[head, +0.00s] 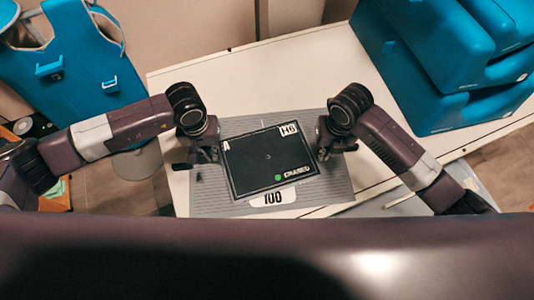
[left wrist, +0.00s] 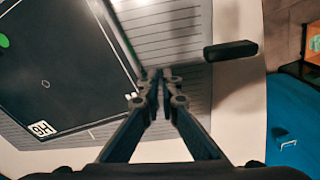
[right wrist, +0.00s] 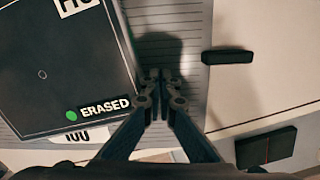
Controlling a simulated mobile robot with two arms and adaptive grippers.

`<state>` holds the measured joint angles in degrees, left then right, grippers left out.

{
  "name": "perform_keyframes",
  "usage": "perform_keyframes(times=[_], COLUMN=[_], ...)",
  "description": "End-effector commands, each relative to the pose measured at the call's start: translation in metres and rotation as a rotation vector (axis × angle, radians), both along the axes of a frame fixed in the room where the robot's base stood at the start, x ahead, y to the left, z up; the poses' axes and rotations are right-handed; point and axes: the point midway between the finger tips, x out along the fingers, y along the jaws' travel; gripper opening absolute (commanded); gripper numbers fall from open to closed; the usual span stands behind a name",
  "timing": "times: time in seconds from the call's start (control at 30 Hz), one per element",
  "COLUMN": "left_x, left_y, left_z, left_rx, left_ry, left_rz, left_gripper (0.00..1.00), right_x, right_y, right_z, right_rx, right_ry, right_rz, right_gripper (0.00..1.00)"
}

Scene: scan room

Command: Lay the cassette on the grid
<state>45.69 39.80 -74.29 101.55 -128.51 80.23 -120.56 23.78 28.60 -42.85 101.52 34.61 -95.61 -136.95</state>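The cassette (head: 268,170) is a flat black panel with "H6" and "ERASED" labels and a green dot. It is over the grey striped grid (head: 337,185); I cannot tell whether it rests on it or is slightly above. My left gripper (head: 214,156) is at its left edge, and my right gripper (head: 323,154) at its right edge. In the left wrist view (left wrist: 156,76) and right wrist view (right wrist: 157,76), the fingers are together with nothing visible between them, close beside the cassette's edge. Whether they touch it is unclear.
The grid lies on a pale table (head: 280,70). A white "100" label (head: 273,198) shows at the cassette's near edge. Large blue cushions (head: 440,70) stand at the right. A blue apron-like item (head: 75,60) is at the far left. The table behind the grid is clear.

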Motion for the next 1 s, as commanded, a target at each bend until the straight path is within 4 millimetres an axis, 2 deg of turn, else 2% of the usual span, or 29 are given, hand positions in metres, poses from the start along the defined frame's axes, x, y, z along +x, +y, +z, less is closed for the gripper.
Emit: perform_keyframes(times=[0.03, 0.1, 0.3, 0.5, 0.77, 0.87, 1.0], left_x=[0.0, 0.0, 0.0, 0.0, 0.001, 0.001, 0.0], left_y=[0.005, 0.008, 0.011, 0.012, 0.013, 0.012, 0.012], left_z=[0.0, 0.0, -0.001, -0.001, -0.001, 0.005, 0.027], left_rx=[0.003, 0.004, 0.008, 0.011, 0.012, 0.011, 0.01], left_ry=[0.0, 0.0, 0.0, 0.0, -0.001, -0.003, -0.005], left_rz=[0.002, 0.002, 0.004, 0.005, 0.005, 0.005, 0.005], left_gripper=[0.11, 0.18, 0.19, 0.19, 0.19, 0.19, 0.19], right_x=[0.0, 0.0, 0.0, 0.0, 0.0, 0.0, 0.0], right_y=[-0.005, -0.008, -0.011, -0.012, -0.012, -0.012, -0.012], right_z=[0.0, 0.0, -0.001, -0.001, -0.001, -0.001, -0.001], right_rx=[-0.003, -0.004, -0.008, -0.01, -0.011, -0.011, -0.012], right_ry=[0.001, 0.001, 0.001, 0.002, 0.002, 0.002, 0.002], right_rz=[-0.001, -0.001, -0.003, -0.003, -0.004, -0.004, -0.004], right_gripper=[0.0, 0.0, 0.0, 0.18, 0.18, 0.18, 0.18])
